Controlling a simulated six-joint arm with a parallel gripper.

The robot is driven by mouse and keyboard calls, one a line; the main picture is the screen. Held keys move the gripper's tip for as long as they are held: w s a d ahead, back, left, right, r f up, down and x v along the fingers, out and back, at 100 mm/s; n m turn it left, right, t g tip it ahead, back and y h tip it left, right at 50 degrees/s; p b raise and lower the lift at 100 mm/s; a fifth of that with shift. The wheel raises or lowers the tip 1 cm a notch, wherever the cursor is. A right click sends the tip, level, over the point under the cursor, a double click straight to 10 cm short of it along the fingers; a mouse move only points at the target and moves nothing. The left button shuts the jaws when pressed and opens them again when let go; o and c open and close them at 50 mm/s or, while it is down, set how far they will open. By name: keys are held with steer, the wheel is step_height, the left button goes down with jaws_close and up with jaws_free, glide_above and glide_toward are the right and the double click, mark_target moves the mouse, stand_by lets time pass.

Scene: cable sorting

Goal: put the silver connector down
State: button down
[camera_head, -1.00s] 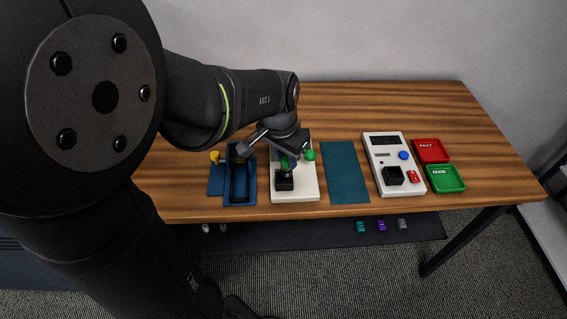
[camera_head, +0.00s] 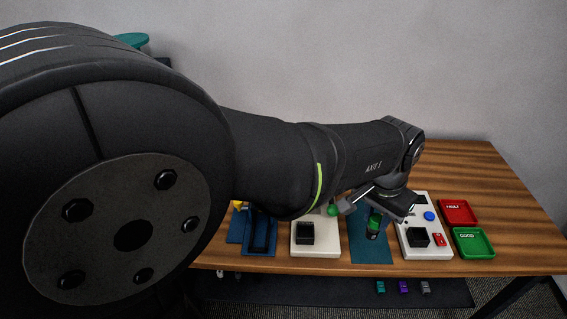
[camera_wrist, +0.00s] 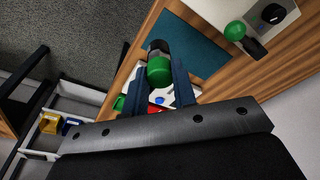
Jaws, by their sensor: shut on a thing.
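My gripper (camera_head: 376,212) is shut on a dark connector with a green end (camera_head: 374,226). In the wrist view my gripper (camera_wrist: 159,78) has one dark finger on each side of this connector (camera_wrist: 159,70), whose far end is dark grey. In the head view it hangs roughly upright over the right part of the teal mat (camera_head: 361,254); I cannot tell whether it touches the mat. The teal mat also shows in the wrist view (camera_wrist: 205,62), beyond the connector. No plainly silver surface shows on the held piece.
Left of the mat is a white fixture (camera_head: 319,246) with a black block and green knob. Right of it stands a white tester (camera_head: 408,247), then a red tray (camera_head: 457,205) and a green tray (camera_head: 490,243). A blue holder (camera_head: 261,251) stands at left.

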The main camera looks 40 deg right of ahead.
steer(key=s+d+f, duration=0.2)
steer(key=s+d, duration=0.2)
steer(key=d, duration=0.3)
steer(key=shift+w+d+f, duration=0.7)
steer(key=shift+w+f, duration=1)
steer(key=shift+f, duration=0.2)
steer(key=shift+w+d+f, duration=0.75)
steer(key=shift+w+f, duration=1)
steer(key=shift+f, duration=0.1)
steer(key=shift+w+d+f, duration=0.7)
steer(key=shift+w+f, duration=1)
steer(key=shift+f, duration=0.2)
steer(key=shift+f, duration=0.15)
steer(key=c, duration=1.2)
jaws_free()
steer(key=r, duration=0.4)
steer(key=a+r, duration=0.1)
steer(key=r, duration=0.7)
steer(key=shift+a+r, duration=0.15)
steer(key=shift+a, duration=0.25)
